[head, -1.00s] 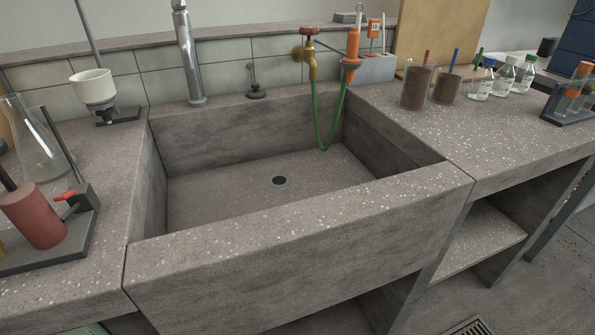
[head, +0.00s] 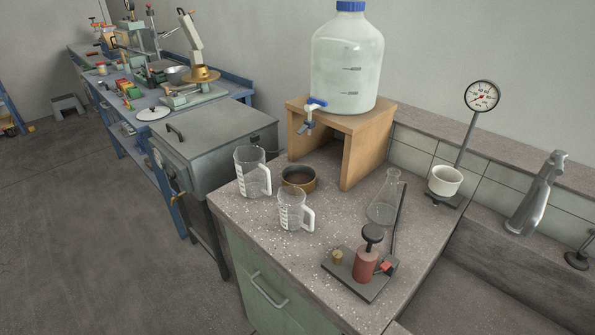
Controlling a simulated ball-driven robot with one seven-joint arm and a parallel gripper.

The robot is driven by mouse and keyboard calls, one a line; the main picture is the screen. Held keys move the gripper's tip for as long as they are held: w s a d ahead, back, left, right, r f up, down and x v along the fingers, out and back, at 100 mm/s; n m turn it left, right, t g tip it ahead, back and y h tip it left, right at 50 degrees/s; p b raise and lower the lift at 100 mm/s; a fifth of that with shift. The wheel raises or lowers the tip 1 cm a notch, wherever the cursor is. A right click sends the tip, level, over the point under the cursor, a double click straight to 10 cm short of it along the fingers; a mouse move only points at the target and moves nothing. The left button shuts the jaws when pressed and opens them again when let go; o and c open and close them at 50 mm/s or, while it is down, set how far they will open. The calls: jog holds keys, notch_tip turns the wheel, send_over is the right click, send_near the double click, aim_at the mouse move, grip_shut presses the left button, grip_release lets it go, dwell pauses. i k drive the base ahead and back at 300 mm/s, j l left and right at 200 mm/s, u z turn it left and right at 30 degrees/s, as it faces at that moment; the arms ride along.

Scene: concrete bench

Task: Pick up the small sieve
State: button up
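A small round brass-rimmed vessel (head: 299,184), which looks like the small sieve, sits upright on the concrete bench in the head view. It is between two clear measuring jugs and the wooden stand. Its inside is dark brown, and I cannot make out a mesh. The front jug hides a little of its lower edge. My gripper is not in view.
Clear jugs (head: 253,172) and (head: 291,210) stand close left and in front. A wooden stand (head: 361,155) bears a large bottle (head: 347,62) behind. A flask (head: 384,200) and red-cylinder pump (head: 366,264) stand right. Floor (head: 100,230) is clear at left.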

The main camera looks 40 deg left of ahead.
aim_at(302, 176)
jog(key=j, duration=1.05)
jog(key=k+j, duration=0.1)
jog(key=j, duration=1)
